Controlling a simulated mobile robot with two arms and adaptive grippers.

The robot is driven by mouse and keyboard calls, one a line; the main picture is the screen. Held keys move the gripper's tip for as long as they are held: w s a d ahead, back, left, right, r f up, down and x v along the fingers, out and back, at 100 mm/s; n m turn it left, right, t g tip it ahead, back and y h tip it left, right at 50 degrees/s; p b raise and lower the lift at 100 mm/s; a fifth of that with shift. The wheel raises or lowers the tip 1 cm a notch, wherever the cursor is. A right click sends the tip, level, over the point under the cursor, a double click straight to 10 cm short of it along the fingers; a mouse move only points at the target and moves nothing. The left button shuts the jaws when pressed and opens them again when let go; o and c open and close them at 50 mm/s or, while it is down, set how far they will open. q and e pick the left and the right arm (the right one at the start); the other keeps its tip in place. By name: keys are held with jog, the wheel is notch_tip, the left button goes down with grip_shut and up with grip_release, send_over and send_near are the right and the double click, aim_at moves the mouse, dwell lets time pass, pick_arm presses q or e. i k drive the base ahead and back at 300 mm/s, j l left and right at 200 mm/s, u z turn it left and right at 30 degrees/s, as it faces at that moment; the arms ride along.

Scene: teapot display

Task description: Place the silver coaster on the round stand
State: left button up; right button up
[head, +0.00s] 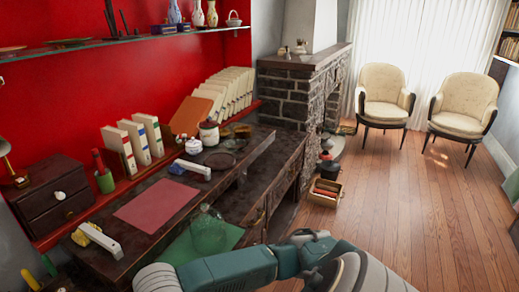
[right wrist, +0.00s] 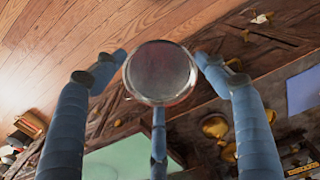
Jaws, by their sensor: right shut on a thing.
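The silver coaster (right wrist: 160,72) shows in the right wrist view as a round, pale disc with a shiny rim. My right gripper (right wrist: 163,63) is shut on it, with blue jointed fingers at its left, right and below. In the head view the hand and coaster cannot be made out. A dark, flat round piece (head: 219,160) lies on the desk (head: 153,190) in the head view; I cannot tell whether it is the round stand. My left gripper is not in view.
The desk holds a pink sheet (head: 157,205), a clear glass vessel (head: 209,234) on a green sheet (head: 180,250), a white jar (head: 209,132) and books (head: 133,140). A basket (head: 325,192) stands on the floor. Open wooden floor (head: 410,190) lies to the right.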

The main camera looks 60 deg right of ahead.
aim_at(219, 160)
jog(key=l, duration=0.6)
jog(key=i+l+z, duration=0.1)
jog(key=l, duration=0.5)
jog(key=i+l, duration=0.1)
jog(key=l, duration=0.5)
jog(key=i+l+z, duration=0.1)
jog(key=l, duration=0.5)
jog(key=i+l, duration=0.1)
jog(key=l, duration=0.5)
